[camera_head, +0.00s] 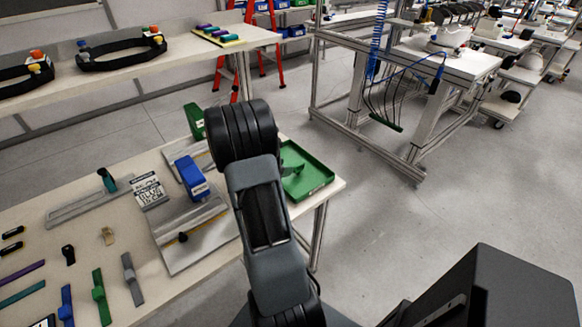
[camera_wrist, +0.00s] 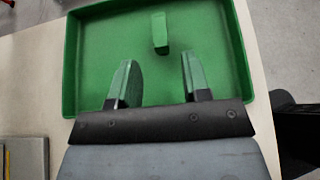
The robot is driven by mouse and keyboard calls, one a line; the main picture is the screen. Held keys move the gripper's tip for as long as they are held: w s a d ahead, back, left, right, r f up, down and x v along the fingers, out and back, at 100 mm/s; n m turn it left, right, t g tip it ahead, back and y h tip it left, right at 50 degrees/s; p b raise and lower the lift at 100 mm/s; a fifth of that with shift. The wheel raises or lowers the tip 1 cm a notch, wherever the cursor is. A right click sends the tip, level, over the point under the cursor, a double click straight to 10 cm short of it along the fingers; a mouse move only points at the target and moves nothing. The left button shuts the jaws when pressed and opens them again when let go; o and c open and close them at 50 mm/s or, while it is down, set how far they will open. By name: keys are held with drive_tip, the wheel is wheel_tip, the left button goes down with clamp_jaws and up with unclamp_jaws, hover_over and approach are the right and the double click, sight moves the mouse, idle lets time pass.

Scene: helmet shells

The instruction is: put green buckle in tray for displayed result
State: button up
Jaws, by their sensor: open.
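The green tray (camera_wrist: 85,60) lies below my gripper (camera_wrist: 158,78) in the wrist view. My gripper is open, its two fingers apart with nothing between their tips. A small green piece, apparently the green buckle (camera_wrist: 160,33), is within the tray's outline, just beyond the fingertips and apart from them. In the head view the tray (camera_head: 318,178) is at the table's right end, partly hidden behind my arm. My gripper is mostly hidden there by the arm.
The table (camera_head: 75,194) also holds a blue device (camera_head: 191,177), a printed code card (camera_head: 149,190), a green strap piece (camera_head: 101,297) and a grey one (camera_head: 132,279). A green object (camera_head: 194,121) stands at the back edge. Open floor lies to the right.

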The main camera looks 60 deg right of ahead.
drive_tip(key=s+a+r+m+t+y, duration=0.1)
drive_tip(key=a+r+m+t+y, duration=0.1)
drive_tip(key=a, duration=1)
drive_tip(key=a+r+m+t+y, duration=0.2)
drive_tip(key=a+r+m+y, duration=0.3)
drive_tip(key=a, duration=0.8)
drive_tip(key=s+a+r+m+t+y, duration=0.1)
drive_tip(key=a+r+m+t+y, duration=0.2)
drive_tip(key=a+m, duration=0.4)
drive_tip(key=a+r+y, duration=0.1)
drive_tip(key=a+y, duration=0.1)
drive_tip(key=a, duration=0.4)
drive_tip(key=shift+s+r, duration=0.15)
drive_tip(key=shift+s, duration=0.15)
wheel_tip(320, 180, up, 3)
drive_tip(key=p, duration=0.3)
drive_tip(key=shift+r, duration=0.2)
